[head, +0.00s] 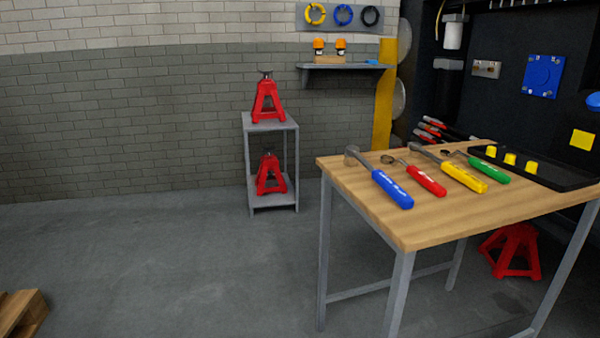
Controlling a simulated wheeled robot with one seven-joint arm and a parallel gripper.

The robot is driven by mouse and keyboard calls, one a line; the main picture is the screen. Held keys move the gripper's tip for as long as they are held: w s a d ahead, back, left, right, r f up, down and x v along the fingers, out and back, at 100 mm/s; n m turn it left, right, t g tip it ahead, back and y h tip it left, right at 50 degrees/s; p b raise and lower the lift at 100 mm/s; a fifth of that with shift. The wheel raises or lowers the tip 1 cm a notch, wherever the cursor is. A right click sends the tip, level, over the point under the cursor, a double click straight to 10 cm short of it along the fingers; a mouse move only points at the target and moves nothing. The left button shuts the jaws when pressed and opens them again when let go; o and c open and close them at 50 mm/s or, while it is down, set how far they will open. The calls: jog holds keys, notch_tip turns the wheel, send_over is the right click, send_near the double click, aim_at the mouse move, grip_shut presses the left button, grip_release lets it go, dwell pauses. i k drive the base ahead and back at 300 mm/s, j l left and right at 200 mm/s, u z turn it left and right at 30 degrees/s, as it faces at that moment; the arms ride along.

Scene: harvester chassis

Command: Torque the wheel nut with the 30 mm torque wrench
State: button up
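Several wrenches with coloured handles lie in a row on the wooden table (430,222) at the right. They are a blue-handled wrench (391,188), a red-handled wrench (426,181), a yellow-handled wrench (463,177) and a green-handled wrench (489,168). The blue one is nearest the left edge and has the largest head. The markings on the handles are too small to read, so I cannot tell which is the 30 mm one. No wheel nut can be made out. My gripper is not in view.
A black tray (560,183) with yellow pieces sits at the table's back right. A red jack stand (513,250) is under the table. A grey shelf stand (270,126) holds two more. A wooden pallet (20,310) lies lower left. The floor between is clear.

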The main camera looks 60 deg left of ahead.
aim_at(351, 156)
jog(key=u, duration=1.85)
jog(key=z, duration=2.25)
jog(key=u, duration=2.3)
